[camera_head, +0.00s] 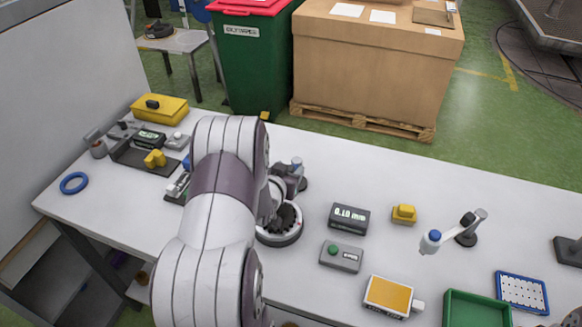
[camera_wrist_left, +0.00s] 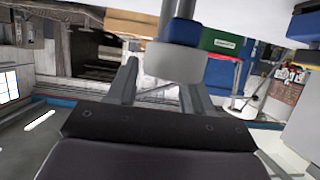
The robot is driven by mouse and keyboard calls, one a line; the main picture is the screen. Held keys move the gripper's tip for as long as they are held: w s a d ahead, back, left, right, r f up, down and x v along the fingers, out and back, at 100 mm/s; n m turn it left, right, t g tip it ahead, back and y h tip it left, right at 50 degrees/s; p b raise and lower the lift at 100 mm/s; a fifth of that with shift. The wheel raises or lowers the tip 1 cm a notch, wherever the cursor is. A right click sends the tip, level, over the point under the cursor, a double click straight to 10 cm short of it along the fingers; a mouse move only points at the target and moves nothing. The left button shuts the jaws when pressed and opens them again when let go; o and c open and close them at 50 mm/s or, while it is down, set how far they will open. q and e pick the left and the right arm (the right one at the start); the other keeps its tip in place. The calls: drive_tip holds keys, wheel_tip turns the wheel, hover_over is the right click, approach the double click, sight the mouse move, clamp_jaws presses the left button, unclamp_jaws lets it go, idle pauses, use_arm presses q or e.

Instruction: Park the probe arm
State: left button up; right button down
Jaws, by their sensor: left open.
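My left arm covers the middle-left of the table in the head view. Its gripper (camera_head: 291,180) is small and partly hidden behind the wrist, beside a blue-topped post (camera_head: 297,162) behind a dark toothed gear (camera_head: 284,217) on a round turntable. In the left wrist view the open fingers (camera_wrist_left: 160,88) point at a pale cylinder (camera_wrist_left: 172,62) with a blue top; I cannot tell whether they touch it. This may be part of the probe arm. Another jointed arm with a blue knob (camera_head: 431,241) stands on a dark base at the right.
A gauge reading 0.10 mm (camera_head: 349,218), a green-button box (camera_head: 341,256) and a yellow block (camera_head: 404,213) stand right of the gear. A yellow-topped box (camera_head: 389,296), green tray (camera_head: 475,310) and blue perforated plate (camera_head: 522,292) are nearer the front right. The back right edge is clear.

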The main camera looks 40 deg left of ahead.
use_arm(q)
drive_tip(key=shift+w+a+f, duration=0.35)
drive_tip(key=shift+w+a, duration=0.1)
drive_tip(key=shift+w, duration=0.25)
drive_tip(key=shift+w+d, duration=0.1)
drive_tip(key=shift+d, duration=0.05)
clamp_jaws()
